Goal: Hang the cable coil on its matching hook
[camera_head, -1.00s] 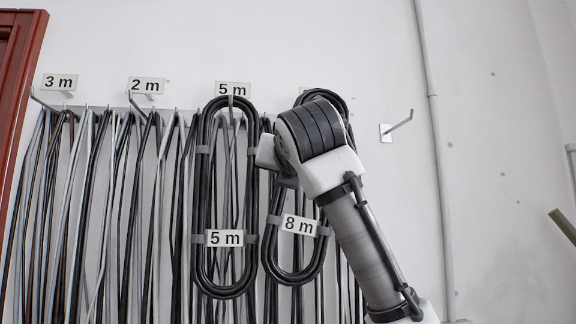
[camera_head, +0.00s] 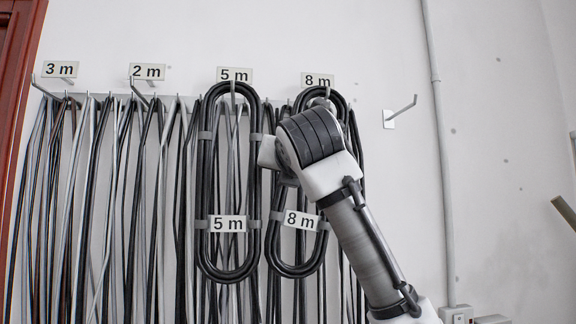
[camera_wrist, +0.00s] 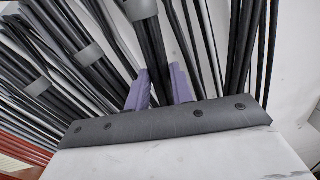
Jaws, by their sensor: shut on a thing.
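The black cable coil (camera_head: 300,272) with an 8 m tag (camera_head: 301,221) hangs tilted slightly in front of the wall, its top loop just below the 8 m sign (camera_head: 317,80). A hook (camera_head: 327,92) shows at that top loop; I cannot tell whether the coil's weight rests on it. My gripper (camera_wrist: 159,70) is shut on the coil, with black strands between its purple fingers in the wrist view. In the head view my wrist covers the fingers and the coil's right middle.
A 5 m coil (camera_head: 208,180) hangs under the 5 m sign (camera_head: 234,74), close left. Many loose cables hang from the rail behind, below the 3 m (camera_head: 60,69) and 2 m (camera_head: 147,72) signs. An empty hook (camera_head: 402,111) and clear wall lie to the right.

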